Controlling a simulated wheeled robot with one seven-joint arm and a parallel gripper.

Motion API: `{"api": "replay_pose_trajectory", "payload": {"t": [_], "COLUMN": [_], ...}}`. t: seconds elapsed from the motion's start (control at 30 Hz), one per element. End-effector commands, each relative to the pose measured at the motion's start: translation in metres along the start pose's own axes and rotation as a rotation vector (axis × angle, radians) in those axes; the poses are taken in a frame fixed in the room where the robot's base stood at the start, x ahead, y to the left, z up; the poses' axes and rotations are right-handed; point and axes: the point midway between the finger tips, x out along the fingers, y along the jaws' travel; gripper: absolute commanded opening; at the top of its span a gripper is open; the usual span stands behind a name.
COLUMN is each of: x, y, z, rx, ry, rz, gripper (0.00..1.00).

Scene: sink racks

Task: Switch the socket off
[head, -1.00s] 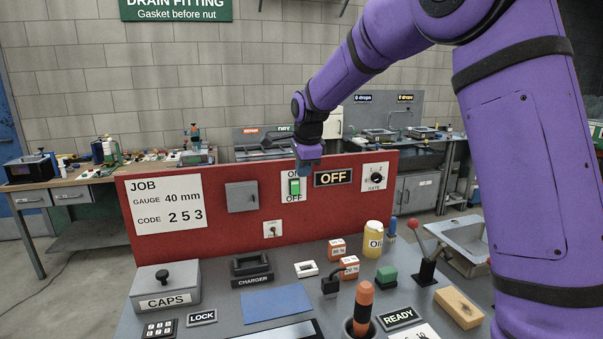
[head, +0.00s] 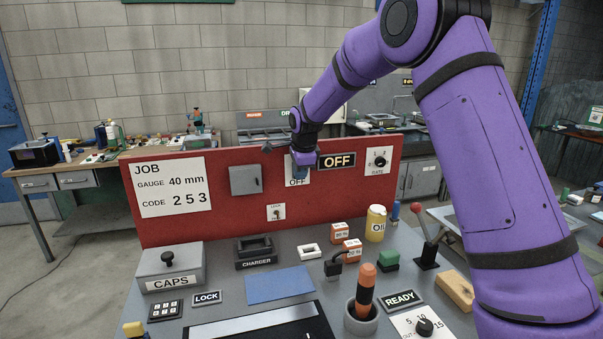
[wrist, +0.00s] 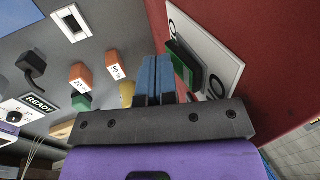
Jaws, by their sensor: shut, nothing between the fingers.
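A white switch plate (head: 297,182) with the word OFF at its lower edge is fixed on the red upright panel (head: 225,225). In the wrist view its dark switch body has a green face (wrist: 183,65); my gripper hides this switch in the head view. My gripper (head: 303,172) is in front of the plate, fingers pointing down. In the wrist view its blue fingers (wrist: 156,65) are together, empty and close beside the switch; I cannot tell whether they touch it. A black sign reading OFF (head: 337,161) is right of the plate.
On the bench below are an orange-handled tool (head: 366,285), a yellow oil can (head: 376,222) and a red-knobbed lever (head: 423,240).

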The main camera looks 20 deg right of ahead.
Motion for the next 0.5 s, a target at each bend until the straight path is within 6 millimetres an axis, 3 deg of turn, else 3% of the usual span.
{"api": "replay_pose_trajectory", "payload": {"t": [0.5], "x": [0.0039], "y": [-0.0036], "z": [0.0001], "rx": [0.000], "ry": [0.000], "rz": [-0.072], "gripper": [0.00]}}
